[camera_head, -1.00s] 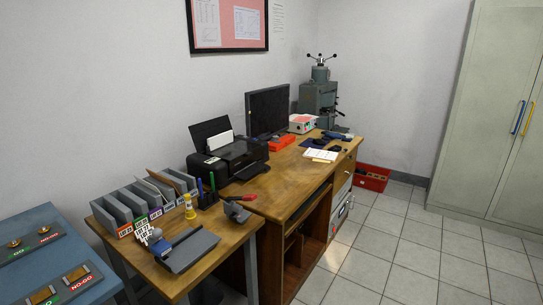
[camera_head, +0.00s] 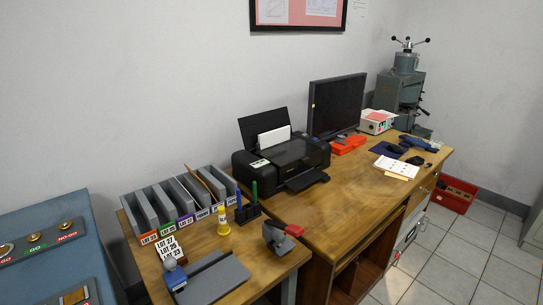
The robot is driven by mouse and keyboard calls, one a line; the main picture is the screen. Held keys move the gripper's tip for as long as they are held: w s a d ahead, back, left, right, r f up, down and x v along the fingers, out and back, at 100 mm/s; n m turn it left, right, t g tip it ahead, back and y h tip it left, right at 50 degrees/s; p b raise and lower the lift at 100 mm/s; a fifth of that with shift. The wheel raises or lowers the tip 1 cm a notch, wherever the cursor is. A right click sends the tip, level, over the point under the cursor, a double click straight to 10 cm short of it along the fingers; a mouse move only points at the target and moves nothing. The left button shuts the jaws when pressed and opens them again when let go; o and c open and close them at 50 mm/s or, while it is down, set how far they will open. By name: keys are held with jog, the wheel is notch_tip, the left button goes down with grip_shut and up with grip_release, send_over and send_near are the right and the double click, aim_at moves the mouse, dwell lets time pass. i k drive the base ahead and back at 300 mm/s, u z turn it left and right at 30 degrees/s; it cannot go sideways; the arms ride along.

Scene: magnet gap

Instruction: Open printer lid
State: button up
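The black printer (camera_head: 281,160) stands on the left part of the wooden desk, against the wall. Its rear paper support is up with white paper (camera_head: 274,139) in it, and a front tray (camera_head: 306,180) sticks out. The flat lid (camera_head: 302,151) on its top looks closed. My gripper is not in the head view, so I cannot see whether it is open or shut.
A monitor (camera_head: 337,104) stands right of the printer. A pen holder (camera_head: 248,210), a yellow bottle (camera_head: 223,222) and a grey file rack (camera_head: 170,205) are on the side table to its left. Bare desk (camera_head: 335,206) lies in front of the printer. Tiled floor (camera_head: 470,254) is free at right.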

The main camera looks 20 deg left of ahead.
aim_at(283, 156)
jog(key=u, duration=0.3)
jog(key=i, duration=0.85)
jog(key=u, duration=0.35)
